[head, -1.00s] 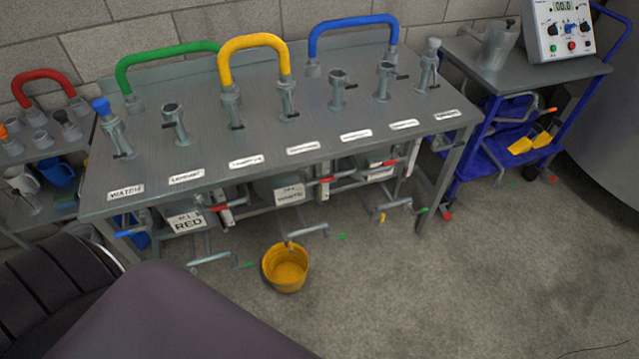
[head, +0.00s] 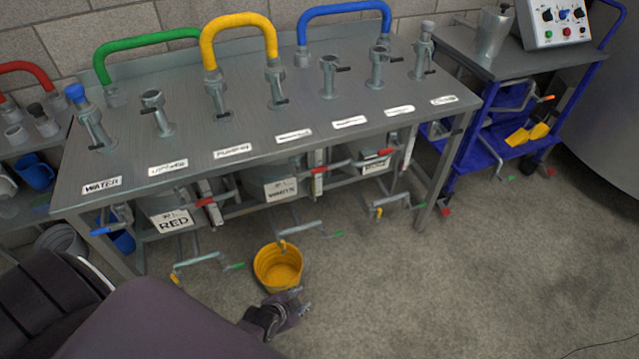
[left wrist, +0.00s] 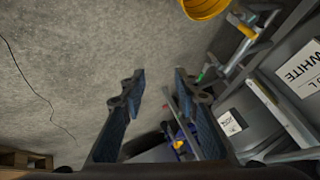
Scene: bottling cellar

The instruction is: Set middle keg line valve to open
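Kegs stand under the grey bench in the head view. The middle keg (head: 284,174) has a label reading WHITE, which also shows in the left wrist view (left wrist: 304,70). Red-handled valves sit on upright line pieces beside the kegs. The red handle (head: 338,164) right of the WHITE label looks roughly sideways to its line piece (head: 318,181); I cannot tell its exact setting. My left gripper (head: 296,306) is low, in front of the bench near the yellow bucket, apart from the valve. In the left wrist view its fingers (left wrist: 158,82) are spread and empty. My right gripper is not in view.
A yellow bucket (head: 278,268) stands on the floor below a green-handled tap (head: 318,234). The RED keg (head: 170,214) is left of the middle one. Pipe stubs and hoses top the bench (head: 250,130). A blue cart (head: 470,155) stands right. Floor at front right is clear.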

